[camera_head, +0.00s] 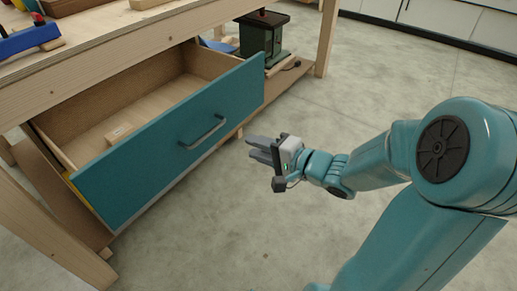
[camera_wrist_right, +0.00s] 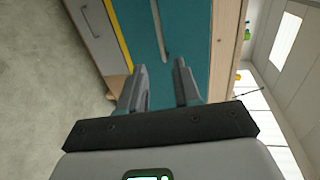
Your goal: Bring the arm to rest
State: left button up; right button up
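My right gripper (camera_head: 259,149) is in the middle of the head view, in front of the open teal drawer and to the right of its handle. In the right wrist view its two fingers (camera_wrist_right: 160,85) are apart with nothing between them. My right arm reaches in from the right, bent at the elbow, clear of the drawer. My left gripper does not show in either view.
The teal drawer (camera_head: 150,160) of the wooden workbench (camera_head: 130,40) stands pulled out, with a small wooden block (camera_head: 119,133) inside. Its metal handle (camera_head: 203,132) faces me. A green machine (camera_head: 262,38) stands on the lower shelf. The concrete floor (camera_head: 390,75) is clear.

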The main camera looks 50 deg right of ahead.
jog(key=shift+a, duration=0.1)
jog(key=w+a+f+n+g+y, duration=0.1)
jog(key=w+a+f+g+y, duration=0.2)
jog(key=a+f, duration=0.75)
jog(key=w+a+f+n+g+y, duration=0.1)
jog(key=w+a+f+g+y, duration=0.2)
jog(key=a+f, duration=0.75)
jog(key=s+a+f+n+g+h, duration=0.35)
jog(key=s+f+n+g, duration=0.55)
jog(key=s+f+n, duration=0.4)
pick_arm(q)
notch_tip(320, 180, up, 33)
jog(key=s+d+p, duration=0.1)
jog(key=p, duration=3.2)
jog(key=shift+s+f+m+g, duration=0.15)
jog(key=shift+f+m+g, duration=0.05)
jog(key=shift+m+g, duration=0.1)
pick_arm(e)
notch_tip(320, 180, up, 32)
jog(key=s+a, duration=0.1)
jog(key=shift+s+f, duration=0.15)
jog(key=shift+s, duration=0.25)
